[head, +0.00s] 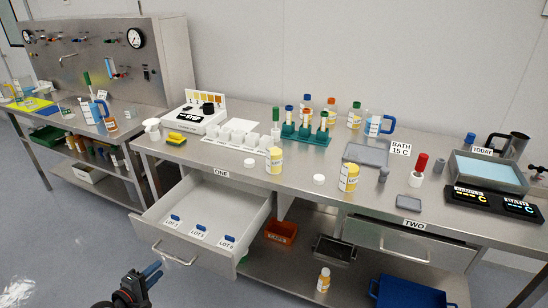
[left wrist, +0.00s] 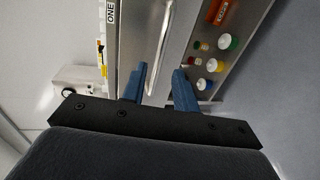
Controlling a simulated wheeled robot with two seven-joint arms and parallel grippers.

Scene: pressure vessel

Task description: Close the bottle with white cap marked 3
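Two bottles with yellow labels stand on the bench, a left one (head: 274,161) and a right one (head: 348,178). No white cap shows on either. One loose white cap (head: 248,162) lies left of the left bottle, and another (head: 318,179) lies between the bottles. Any number on the caps is too small to read. My left gripper (head: 154,269) is low in front of the open drawer, away from bottles and caps. In the left wrist view its blue fingers (left wrist: 160,80) are apart with nothing visibly held. My right gripper is not in view.
The drawer (head: 262,215) under label ONE is open, with several blue-marked LOT items inside. A tube rack (head: 304,133), grey tray (head: 366,153) and water bath (head: 488,172) stand on the bench. Another bottle (head: 324,280) stands on the lower shelf. Bench front between the bottles is mostly clear.

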